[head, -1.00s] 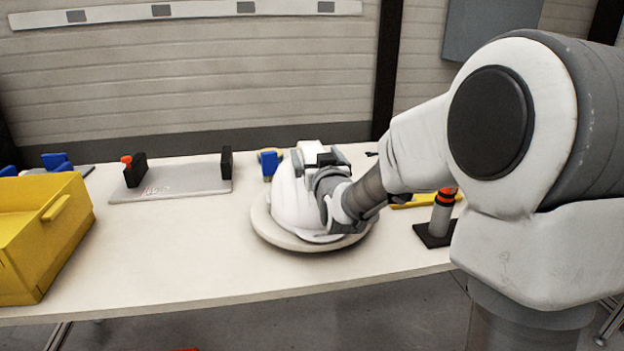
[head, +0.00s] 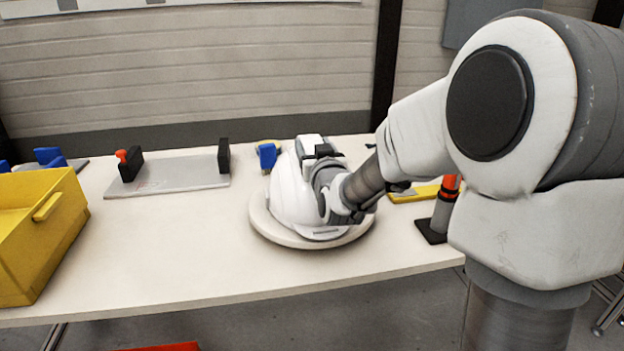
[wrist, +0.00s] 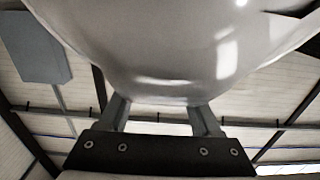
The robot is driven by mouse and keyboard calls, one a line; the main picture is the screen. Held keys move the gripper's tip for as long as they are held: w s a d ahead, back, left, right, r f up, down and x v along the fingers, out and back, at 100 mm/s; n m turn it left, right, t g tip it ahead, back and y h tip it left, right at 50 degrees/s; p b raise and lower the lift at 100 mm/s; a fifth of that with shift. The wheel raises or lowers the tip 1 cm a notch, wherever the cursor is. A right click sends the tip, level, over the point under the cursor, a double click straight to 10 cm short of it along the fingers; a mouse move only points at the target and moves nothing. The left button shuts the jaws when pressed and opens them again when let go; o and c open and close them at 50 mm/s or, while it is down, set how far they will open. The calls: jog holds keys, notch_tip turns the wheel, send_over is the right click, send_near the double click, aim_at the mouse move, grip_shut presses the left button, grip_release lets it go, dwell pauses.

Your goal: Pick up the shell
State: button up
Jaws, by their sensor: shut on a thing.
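The white helmet shell (head: 290,196) is on a round pale turntable-like disc (head: 268,228) on the table in the head view. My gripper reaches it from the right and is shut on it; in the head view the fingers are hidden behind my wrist. In the wrist view the glossy shell (wrist: 170,45) fills the top, and the two fingers of my gripper (wrist: 163,108) meet its lower edge. I cannot tell whether the shell is clear of the disc.
A yellow bin (head: 40,235) stands at the table's left. A grey plate with black stops (head: 170,176) lies behind it. A small blue item (head: 267,156) is behind the shell. A black-based post (head: 440,215) stands at right. The table's front middle is clear.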

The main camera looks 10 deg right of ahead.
grip_shut()
jog(key=shift+r, duration=0.2)
